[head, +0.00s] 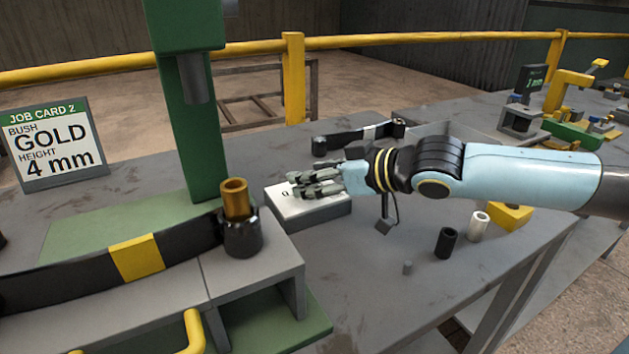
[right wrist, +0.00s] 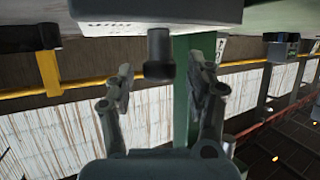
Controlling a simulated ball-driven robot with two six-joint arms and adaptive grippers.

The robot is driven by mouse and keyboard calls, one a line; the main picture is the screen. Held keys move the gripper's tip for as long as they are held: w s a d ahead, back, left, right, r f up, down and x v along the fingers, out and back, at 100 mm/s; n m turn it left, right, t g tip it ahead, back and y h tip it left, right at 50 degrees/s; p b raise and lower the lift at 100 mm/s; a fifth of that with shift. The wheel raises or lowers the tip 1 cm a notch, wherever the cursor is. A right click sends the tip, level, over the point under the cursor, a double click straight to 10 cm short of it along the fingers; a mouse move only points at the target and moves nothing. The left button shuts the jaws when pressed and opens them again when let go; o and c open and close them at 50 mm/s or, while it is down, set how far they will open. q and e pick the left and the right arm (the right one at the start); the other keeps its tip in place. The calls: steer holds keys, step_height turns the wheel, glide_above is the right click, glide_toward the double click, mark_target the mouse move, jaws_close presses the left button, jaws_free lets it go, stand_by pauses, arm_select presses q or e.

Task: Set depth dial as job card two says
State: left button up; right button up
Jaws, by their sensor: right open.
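Job card 2 (head: 52,150) stands at the left and reads bush GOLD, height 4 mm. A white-topped grey box (head: 320,212) with a "0" mark sits on the bench under my right gripper (head: 315,181); I take it for the depth dial's box, and the fingers hide part of it. In the right wrist view, a short dark knob (right wrist: 159,58) sticks out from a pale box (right wrist: 160,12) with printed marks. My right gripper (right wrist: 165,85) is open there, its fingers on either side of the knob with gaps visible. My left gripper is out of view.
A green press column (head: 200,120) stands left of the box. A gold bush (head: 236,198) stands in a dark holder (head: 241,240) in front of it. Black (head: 446,243) and white (head: 478,226) bushes stand at the right. A dark strap-like bar (head: 350,138) lies behind the gripper.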

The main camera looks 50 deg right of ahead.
steer(key=shift+c, duration=0.3)
jaws_close()
steer(key=shift+f+n+y+b, duration=0.15)
steer(key=shift+n+y+b, duration=0.15)
steer(key=shift+b, duration=0.35)
steer(key=n+y+b, duration=0.1)
steer(key=n+g+y+b, duration=0.1)
steer(key=b, duration=0.1)
steer(key=n+y+b, duration=0.1)
steer(key=b, duration=0.1)
steer(key=shift+d+f, duration=0.25)
steer(key=shift+d, duration=0.05)
steer(key=n+g+y+b, duration=0.2)
steer(key=n+y, duration=0.1)
steer(key=shift+w+r+n+g+b, duration=0.2)
steer(key=shift+n+g+b, duration=0.1)
steer(key=shift+g+b, duration=0.1)
arm_select(q)
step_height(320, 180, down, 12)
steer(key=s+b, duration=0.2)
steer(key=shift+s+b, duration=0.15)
steer(key=shift+b, duration=0.25)
arm_select(e)
steer(key=shift+r+n+g+y, duration=0.15)
steer(key=shift+n+g+y, duration=1.05)
steer(key=shift+n, duration=0.1)
steer(key=shift+o, duration=0.3)
jaws_free()
